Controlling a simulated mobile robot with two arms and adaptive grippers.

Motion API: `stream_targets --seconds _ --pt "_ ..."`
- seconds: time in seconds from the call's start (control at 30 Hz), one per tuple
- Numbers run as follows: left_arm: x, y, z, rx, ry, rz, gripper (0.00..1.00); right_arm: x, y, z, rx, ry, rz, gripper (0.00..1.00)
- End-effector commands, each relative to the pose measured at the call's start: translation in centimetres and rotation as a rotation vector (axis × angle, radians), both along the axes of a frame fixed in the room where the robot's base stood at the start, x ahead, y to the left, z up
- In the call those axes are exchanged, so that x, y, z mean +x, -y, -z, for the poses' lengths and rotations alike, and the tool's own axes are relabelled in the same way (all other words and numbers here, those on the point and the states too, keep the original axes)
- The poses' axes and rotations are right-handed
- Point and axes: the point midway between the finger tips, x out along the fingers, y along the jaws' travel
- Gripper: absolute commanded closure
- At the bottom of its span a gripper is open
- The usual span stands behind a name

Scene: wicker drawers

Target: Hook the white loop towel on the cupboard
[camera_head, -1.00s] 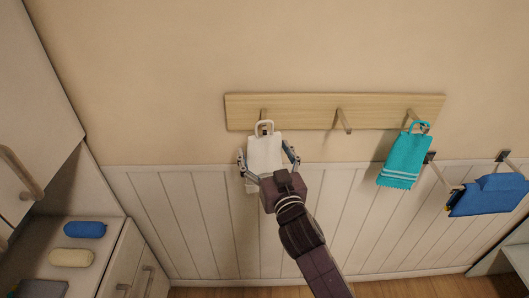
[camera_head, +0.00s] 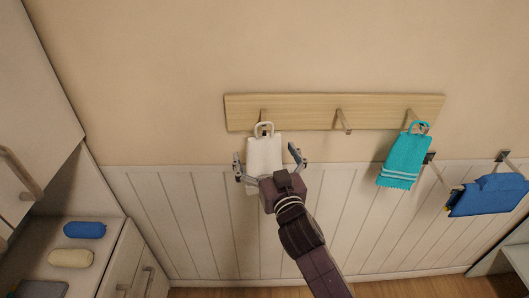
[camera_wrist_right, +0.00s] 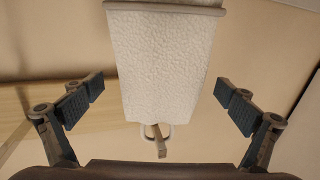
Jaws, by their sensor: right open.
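The white loop towel (camera_head: 264,153) hangs at the left peg of the wooden peg rack (camera_head: 290,112), with its loop up at the peg. In the right wrist view the towel (camera_wrist_right: 160,65) fills the upper middle, and its loop is around or against the peg (camera_wrist_right: 158,142); I cannot tell exactly how it sits. My right gripper (camera_head: 268,163) is open, its fingers on either side of the towel and apart from it. In the right wrist view the open fingers (camera_wrist_right: 161,96) also stand clear of the cloth. My left gripper is not in view.
A teal towel (camera_head: 403,160) hangs on the right peg; the middle peg (camera_head: 343,121) is bare. A blue towel (camera_head: 487,195) hangs on a rail at the right. A cabinet top at the left bears a blue roll (camera_head: 84,230) and a cream roll (camera_head: 71,258).

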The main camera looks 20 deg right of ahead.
Motion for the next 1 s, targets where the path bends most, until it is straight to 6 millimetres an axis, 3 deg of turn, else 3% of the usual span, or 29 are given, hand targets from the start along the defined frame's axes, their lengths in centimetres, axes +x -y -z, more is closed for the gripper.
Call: stream_targets --seconds 0.23,0.7,1.0 --pt "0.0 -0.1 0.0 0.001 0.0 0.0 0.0 -1.7 -0.1 0.2 0.001 -0.002 -0.001 0.01" --pt "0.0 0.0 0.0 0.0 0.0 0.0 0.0 -10.0 -0.2 0.1 0.002 -0.002 0.0 0.01" --pt "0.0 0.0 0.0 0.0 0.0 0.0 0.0 -12.0 -0.2 0.0 0.0 0.001 0.0 0.01"
